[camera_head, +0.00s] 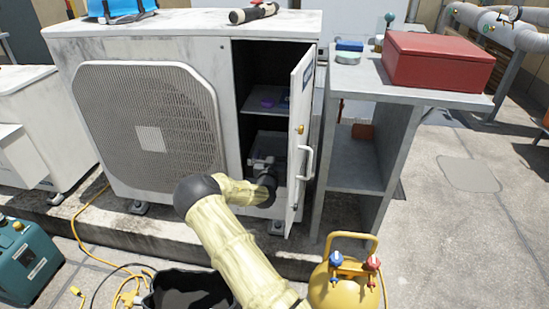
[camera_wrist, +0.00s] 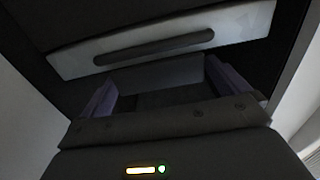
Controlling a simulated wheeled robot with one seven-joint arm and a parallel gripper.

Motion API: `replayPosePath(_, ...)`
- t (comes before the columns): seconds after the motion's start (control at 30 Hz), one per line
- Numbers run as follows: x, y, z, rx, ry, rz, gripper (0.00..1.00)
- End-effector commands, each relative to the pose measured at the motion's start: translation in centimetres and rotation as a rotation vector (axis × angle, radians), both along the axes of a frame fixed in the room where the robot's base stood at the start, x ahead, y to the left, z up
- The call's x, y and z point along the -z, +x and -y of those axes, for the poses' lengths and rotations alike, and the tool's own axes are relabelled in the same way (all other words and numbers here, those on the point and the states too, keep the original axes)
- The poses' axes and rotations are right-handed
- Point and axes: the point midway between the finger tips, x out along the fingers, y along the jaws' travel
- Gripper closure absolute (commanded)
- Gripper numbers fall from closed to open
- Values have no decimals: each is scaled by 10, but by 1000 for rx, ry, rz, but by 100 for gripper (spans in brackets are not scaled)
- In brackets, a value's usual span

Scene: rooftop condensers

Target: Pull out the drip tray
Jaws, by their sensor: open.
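The condenser's (camera_head: 150,100) narrow door (camera_head: 301,95) stands open on the right of a dark compartment. In the wrist view a pale metal front with a long dark slot, which looks like the drip tray (camera_wrist: 95,62), lies across the upper part, tilted in the picture. My gripper (camera_wrist: 158,90) is open, its two purple fingers apart and pointing at this front just below the slot. Nothing shows between the fingers. In the head view my arm reaches into the lower compartment; its wrist hides much of the tray area, and contact with the tray cannot be told.
A shelf (camera_head: 258,115) with a small purple item sits higher in the compartment. The open door is close to my wrist's right. A grey stand (camera_head: 365,82) with a red box (camera_head: 437,61) is further right. A yellow cylinder (camera_head: 345,290) and a black bucket (camera_head: 188,291) stand in front.

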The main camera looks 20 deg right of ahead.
Motion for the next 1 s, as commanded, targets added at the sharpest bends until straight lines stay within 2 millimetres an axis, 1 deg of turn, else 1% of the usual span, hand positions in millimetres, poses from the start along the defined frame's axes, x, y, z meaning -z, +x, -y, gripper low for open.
replayPosePath(0.03,1,5,3,-1,-1,2,0)
replayPosePath(0.13,1,10,7,0,-1,0,0)
replayPosePath(0.43,-1,12,7,-2,-1,-1,0)
replayPosePath(0.47,-1,12,7,-3,-1,-1,4)
replayPosePath(0.5,0,12,7,-3,0,0,12)
replayPosePath(0.57,0,12,7,-3,0,0,24)
replayPosePath(0.6,0,12,7,-3,0,0,31)
replayPosePath(0.73,0,12,7,-2,0,0,57)
replayPosePath(0.77,0,12,7,-2,0,0,59)
replayPosePath(0.87,-1,11,6,-2,1,1,59)
replayPosePath(1.0,-1,4,-5,-3,4,0,59)
